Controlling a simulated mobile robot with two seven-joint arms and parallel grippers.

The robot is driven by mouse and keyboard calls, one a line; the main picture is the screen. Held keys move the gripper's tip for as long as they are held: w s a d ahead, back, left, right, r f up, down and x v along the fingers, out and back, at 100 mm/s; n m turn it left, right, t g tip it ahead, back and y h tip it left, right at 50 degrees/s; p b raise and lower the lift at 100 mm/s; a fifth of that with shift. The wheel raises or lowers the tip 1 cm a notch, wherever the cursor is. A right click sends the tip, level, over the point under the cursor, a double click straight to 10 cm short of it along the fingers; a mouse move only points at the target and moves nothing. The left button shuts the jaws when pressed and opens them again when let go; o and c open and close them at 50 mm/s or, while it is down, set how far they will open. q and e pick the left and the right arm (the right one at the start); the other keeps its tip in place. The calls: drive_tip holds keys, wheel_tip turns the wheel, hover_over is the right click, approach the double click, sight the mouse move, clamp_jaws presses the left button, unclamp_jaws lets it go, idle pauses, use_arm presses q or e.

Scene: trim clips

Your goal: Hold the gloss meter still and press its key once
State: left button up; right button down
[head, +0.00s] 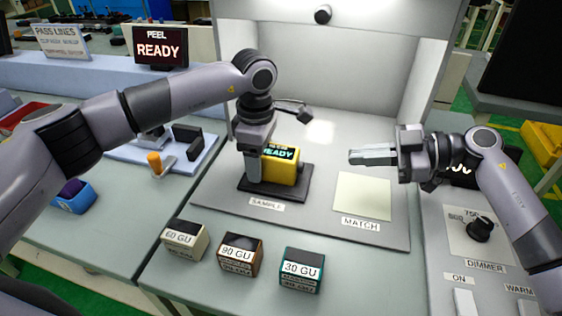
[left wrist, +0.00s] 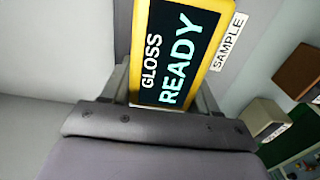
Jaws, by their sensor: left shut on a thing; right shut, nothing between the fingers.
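The gloss meter (head: 289,168) is a yellow box with a dark screen reading READY, standing on a dark plate (head: 262,190) behind the SAMPLE label. In the left wrist view its screen (left wrist: 178,52) reads GLOSS READY. My left gripper (head: 254,172) points down and is shut on the meter, with a finger along its left side. My right gripper (head: 354,157) is shut and empty, level, pointing left toward the meter, with a clear gap between them. I cannot make out the meter's key in either view.
Boxes marked 60 GU (head: 184,240), 90 GU (head: 240,254) and 30 GU (head: 301,270) stand along the front. A pale MATCH square (head: 363,196) lies right of the meter. A dimmer knob (head: 480,229) is at the right. A PEEL READY sign (head: 159,48) stands behind.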

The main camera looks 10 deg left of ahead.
sight(301, 168)
wheel_tip(301, 168, up, 8)
drive_tip(key=w+f+m+t+y, duration=0.1)
drive_tip(key=m+t+y, duration=0.3)
drive_tip(key=m+t, duration=0.7)
drive_tip(key=s+f+m+h, duration=0.1)
drive_tip(key=f+m+h, duration=0.1)
drive_tip(key=f+m, duration=0.2)
drive_tip(key=s+d+f+m+h, duration=0.1)
drive_tip(key=f+m+h, duration=0.2)
drive_tip(key=m, duration=0.1)
drive_tip(key=d+f+m+h, duration=0.1)
drive_tip(key=f+m+h, duration=0.2)
drive_tip(key=f+m, duration=0.1)
drive_tip(key=shift+s+d+f+m, duration=0.2)
drive_tip(key=shift+s+f+m, duration=0.15)
drive_tip(key=shift+s+m, duration=0.05)
drive_tip(key=shift+a, duration=0.1)
drive_tip(key=shift+w+a, duration=0.15)
drive_tip(key=shift+a, duration=4.2)
drive_tip(key=shift+a, duration=0.4)
